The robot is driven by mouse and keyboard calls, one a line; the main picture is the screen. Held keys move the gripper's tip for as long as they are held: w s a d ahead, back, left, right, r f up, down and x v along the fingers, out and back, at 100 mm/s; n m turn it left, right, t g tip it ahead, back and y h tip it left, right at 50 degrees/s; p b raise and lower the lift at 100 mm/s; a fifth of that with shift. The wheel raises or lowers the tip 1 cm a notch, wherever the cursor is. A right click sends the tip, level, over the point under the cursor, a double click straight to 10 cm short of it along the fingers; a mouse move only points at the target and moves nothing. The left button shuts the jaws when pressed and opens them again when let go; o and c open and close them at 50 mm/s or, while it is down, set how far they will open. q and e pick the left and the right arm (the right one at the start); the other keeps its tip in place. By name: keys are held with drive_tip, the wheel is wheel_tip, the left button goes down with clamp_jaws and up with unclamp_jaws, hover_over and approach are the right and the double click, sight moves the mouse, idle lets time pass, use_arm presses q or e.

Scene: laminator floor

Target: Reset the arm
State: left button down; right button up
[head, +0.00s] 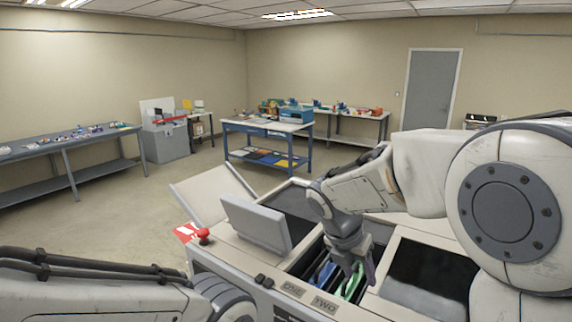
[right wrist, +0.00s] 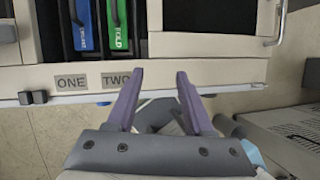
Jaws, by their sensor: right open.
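My right arm (head: 345,190) reaches in from the right in the head view and bends down over the machine's front. My right gripper (head: 357,272) is open; in the right wrist view its two purple fingers (right wrist: 160,78) are spread with nothing held between them. In that view the fingertips appear just below the green cartridge (right wrist: 119,25) and by the label TWO (right wrist: 115,79). A blue cartridge (right wrist: 87,25) stands beside the green one, above the label ONE (right wrist: 71,82). My left arm (head: 100,285) crosses the lower left; its gripper is out of view.
The machine (head: 235,285) has a raised grey panel (head: 255,224) and a red knob (head: 203,235) at its left. A dark flat panel (head: 432,270) lies right of the slots. A blue workbench (head: 265,129) stands behind, with open floor to the left.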

drive_tip(key=s+a+f+m+y+b, duration=0.1)
drive_tip(key=s+a+f+m+b, duration=0.2)
drive_tip(key=s+f+m, duration=0.2)
drive_tip(key=s+a+f+m+g+y+b, duration=0.1)
drive_tip(key=s+a+f+m+b, duration=0.3)
drive_tip(key=s+m, duration=0.5)
drive_tip(key=s+a+f+m+g+y+b, duration=0.1)
drive_tip(key=s+a+f+m+y+b, duration=0.2)
drive_tip(key=s, duration=0.8)
wheel_tip(320, 180, down, 3)
drive_tip(key=m, duration=0.4)
drive_tip(key=shift+s+a+r+b, duration=0.15)
drive_tip(key=shift+s+a+b, duration=0.15)
drive_tip(key=shift+a, duration=0.05)
